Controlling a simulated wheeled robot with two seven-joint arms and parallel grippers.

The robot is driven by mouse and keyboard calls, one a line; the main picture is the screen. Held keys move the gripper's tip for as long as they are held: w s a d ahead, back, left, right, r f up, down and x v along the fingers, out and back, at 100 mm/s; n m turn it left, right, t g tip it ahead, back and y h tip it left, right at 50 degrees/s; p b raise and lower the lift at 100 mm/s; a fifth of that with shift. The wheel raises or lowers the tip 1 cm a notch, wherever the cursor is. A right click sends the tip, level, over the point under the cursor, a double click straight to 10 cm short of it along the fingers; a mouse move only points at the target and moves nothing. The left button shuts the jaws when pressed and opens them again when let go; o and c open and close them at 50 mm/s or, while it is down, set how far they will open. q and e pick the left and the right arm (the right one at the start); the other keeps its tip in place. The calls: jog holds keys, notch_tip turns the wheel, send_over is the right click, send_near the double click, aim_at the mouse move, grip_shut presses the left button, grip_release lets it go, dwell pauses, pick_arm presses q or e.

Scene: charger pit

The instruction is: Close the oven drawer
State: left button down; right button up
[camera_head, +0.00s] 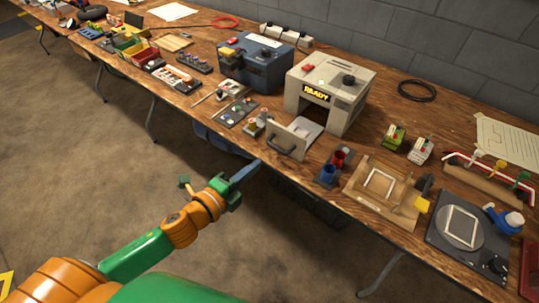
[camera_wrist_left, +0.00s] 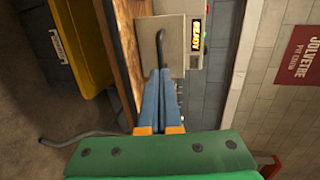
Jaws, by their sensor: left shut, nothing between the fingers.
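The oven is a beige box (camera_head: 330,88) with a lit READY display, standing on the wooden table. Its drawer (camera_head: 306,130) is pulled out toward the table's front edge. The upright drawer front (camera_head: 291,136) carries a dark curved handle (camera_head: 284,152). My left gripper (camera_head: 258,164) is shut and empty, in front of the table edge and just left of the handle in the head view. In the left wrist view the shut blue fingers (camera_wrist_left: 160,72) point at the drawer front (camera_wrist_left: 147,40), and their tips overlap the handle's lower end. I cannot tell whether they touch. My right gripper is not in view.
Red and blue cups (camera_head: 328,172) stand right of the drawer, beside a wooden fixture (camera_head: 352,192). Small parts (camera_head: 254,126) and a button panel (camera_head: 237,110) lie to its left. A dark blue machine (camera_head: 268,72) stands left of the oven. The floor before the table is open.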

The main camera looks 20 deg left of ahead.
pick_arm(q)
jog(key=x, duration=0.7)
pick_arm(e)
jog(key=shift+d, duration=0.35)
pick_arm(q)
jog(key=shift+s, duration=0.1)
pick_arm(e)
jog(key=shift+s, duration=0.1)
pick_arm(q)
jog(key=shift+d, duration=0.1)
